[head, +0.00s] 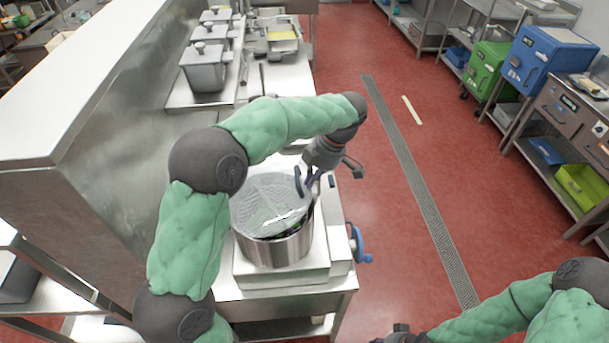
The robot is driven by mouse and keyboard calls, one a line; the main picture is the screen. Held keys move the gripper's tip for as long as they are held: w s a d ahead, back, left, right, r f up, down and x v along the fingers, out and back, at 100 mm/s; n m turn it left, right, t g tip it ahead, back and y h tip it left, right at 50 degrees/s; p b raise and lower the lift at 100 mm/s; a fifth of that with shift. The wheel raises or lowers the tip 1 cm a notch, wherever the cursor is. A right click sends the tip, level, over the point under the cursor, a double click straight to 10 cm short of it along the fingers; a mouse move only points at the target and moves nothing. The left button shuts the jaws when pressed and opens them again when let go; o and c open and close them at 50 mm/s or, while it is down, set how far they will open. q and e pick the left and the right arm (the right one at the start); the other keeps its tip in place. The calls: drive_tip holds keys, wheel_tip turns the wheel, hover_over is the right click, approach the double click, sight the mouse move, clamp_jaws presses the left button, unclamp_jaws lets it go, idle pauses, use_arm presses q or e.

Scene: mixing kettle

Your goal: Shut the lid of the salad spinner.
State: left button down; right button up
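The salad spinner (273,250) is a round steel drum on a white base with a blue crank at its right side. Its lid (268,192), a grey, see-through disc, lies over the top. A dark gap with some green inside shows under the lid's front right edge, so the lid looks tilted and not flush. My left gripper (315,182) is at the lid's right edge, pointing down, with its fingers apart. I cannot tell whether it touches the lid. My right gripper (398,333) is barely in view at the bottom edge, and its fingers are hidden.
Lidded steel containers (205,66) stand on the counter behind. A tall steel partition (110,130) closes off the left. Red floor (400,220) with a drain grate is free to the right. Blue and green boxes (548,60) stand along the far right.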

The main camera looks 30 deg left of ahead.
use_arm(q)
drive_tip(key=shift+w+d+f+b, duration=0.15)
drive_tip(key=shift+f+b, duration=0.1)
drive_tip(key=shift+f, duration=0.3)
drive_tip(key=shift+w+d+f+b, duration=0.1)
drive_tip(key=shift+d+f+b, duration=0.15)
drive_tip(key=shift+f, duration=0.35)
drive_tip(key=shift+w+d+f+b, duration=0.1)
drive_tip(key=shift+f+b, duration=0.15)
drive_tip(key=shift+f, duration=0.3)
use_arm(e)
drive_tip(key=shift+f, duration=1)
drive_tip(key=shift+d, duration=0.1)
